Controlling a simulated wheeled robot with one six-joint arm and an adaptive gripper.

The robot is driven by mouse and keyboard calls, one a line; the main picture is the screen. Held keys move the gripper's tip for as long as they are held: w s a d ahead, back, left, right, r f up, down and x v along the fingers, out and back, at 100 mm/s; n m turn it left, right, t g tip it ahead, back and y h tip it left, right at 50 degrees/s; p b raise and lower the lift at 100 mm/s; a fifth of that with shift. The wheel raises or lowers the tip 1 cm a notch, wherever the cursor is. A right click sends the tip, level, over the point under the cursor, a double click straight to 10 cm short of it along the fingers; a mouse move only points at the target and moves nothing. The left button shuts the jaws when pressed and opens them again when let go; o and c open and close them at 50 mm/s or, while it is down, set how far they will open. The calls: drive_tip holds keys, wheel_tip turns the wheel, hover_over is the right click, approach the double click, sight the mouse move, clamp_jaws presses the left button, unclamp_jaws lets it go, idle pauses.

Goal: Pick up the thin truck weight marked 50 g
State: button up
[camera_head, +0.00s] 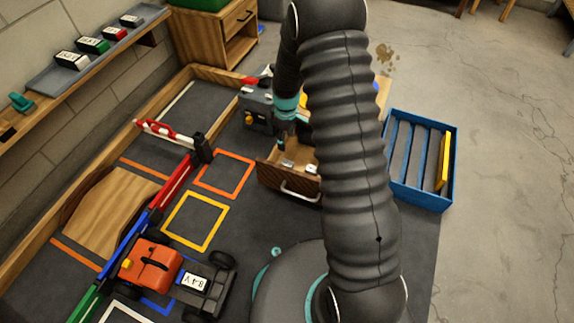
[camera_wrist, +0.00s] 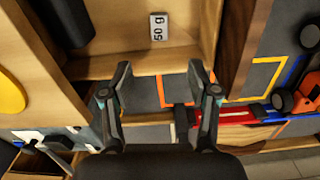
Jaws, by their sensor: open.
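A weight (camera_wrist: 158,27) with a pale label reading "50 g" lies in an open wooden drawer (camera_wrist: 185,62) in the wrist view. Only its label stands out clearly; its thickness is hard to judge. My gripper (camera_wrist: 159,72) is open and empty, its two fingers apart just below the weight in the picture and not touching it. In the head view the drawer (camera_head: 275,181) has a white handle and small pale labels inside. My gripper (camera_head: 285,142) hangs over the drawer there, partly hidden by my arm.
An orange truck (camera_head: 150,263) marked B4Y stands on the dark track floor near yellow and orange outlined squares. A red-and-white barrier (camera_head: 166,131) is behind. A blue crate (camera_head: 424,199) stands at right. A dark object (camera_wrist: 66,20) is left of the weight.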

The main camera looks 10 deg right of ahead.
sight(286, 162)
wheel_tip(286, 162, down, 13)
drive_tip(key=shift+w+f+b, duration=0.1)
drive_tip(key=shift+f+b, duration=0.05)
drive_tip(key=shift+b, duration=0.85)
drive_tip(key=shift+c, duration=0.2)
clamp_jaws()
